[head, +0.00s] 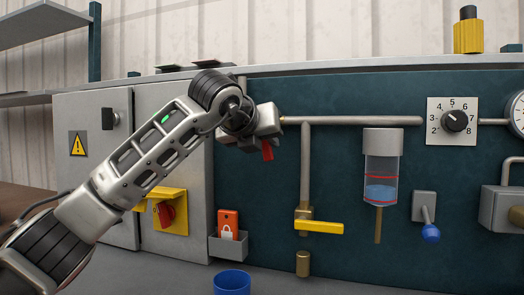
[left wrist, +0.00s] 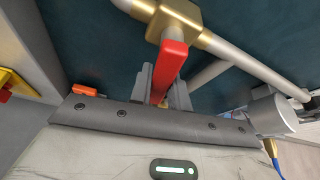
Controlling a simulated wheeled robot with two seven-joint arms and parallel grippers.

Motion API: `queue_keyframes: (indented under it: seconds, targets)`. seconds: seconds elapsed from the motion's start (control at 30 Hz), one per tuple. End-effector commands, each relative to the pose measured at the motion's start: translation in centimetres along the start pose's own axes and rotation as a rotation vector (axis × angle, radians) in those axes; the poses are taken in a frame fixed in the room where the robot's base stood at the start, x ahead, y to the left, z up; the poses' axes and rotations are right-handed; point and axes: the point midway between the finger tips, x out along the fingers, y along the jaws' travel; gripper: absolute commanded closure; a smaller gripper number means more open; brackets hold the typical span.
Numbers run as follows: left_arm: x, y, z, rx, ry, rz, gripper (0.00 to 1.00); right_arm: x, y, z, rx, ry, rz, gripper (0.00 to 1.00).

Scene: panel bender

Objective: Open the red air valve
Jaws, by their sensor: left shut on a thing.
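The red air valve handle (head: 267,150) shows in the head view as a short red piece below my left gripper (head: 262,128). In the left wrist view the red handle (left wrist: 171,62) extends from a brass valve body (left wrist: 172,16) on a grey pipe. My left gripper's fingers (left wrist: 163,86) stand on both sides of the handle and are shut on it. In the head view my gripper and wrist hide the valve body. The pipe (head: 350,120) runs right from there. My right gripper is in neither view.
Below the pipe are a yellow-handled valve (head: 320,227), a filter bowl with blue liquid (head: 381,180) and a blue-knobbed lever (head: 430,233). A holder with a red padlock tag (head: 228,222) and a yellow-plated red switch (head: 168,212) are left of them. A blue cup (head: 232,283) stands in front.

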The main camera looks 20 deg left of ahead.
Motion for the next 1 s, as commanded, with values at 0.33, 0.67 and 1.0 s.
queue_keyframes:
  seconds: [0.33, 0.67, 1.0]
  targets:
    - [0.0, -1.0, 0.1, -0.233, -0.004, -0.098, 1.00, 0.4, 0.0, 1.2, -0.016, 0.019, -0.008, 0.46]
    - [-0.2, -1.5, 0.4, -0.354, -0.006, -0.148, 1.00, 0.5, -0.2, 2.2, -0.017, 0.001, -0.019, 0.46]
    - [-0.3, -1.6, 0.6, -0.376, -0.008, -0.156, 1.00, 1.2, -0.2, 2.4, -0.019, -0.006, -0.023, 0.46]
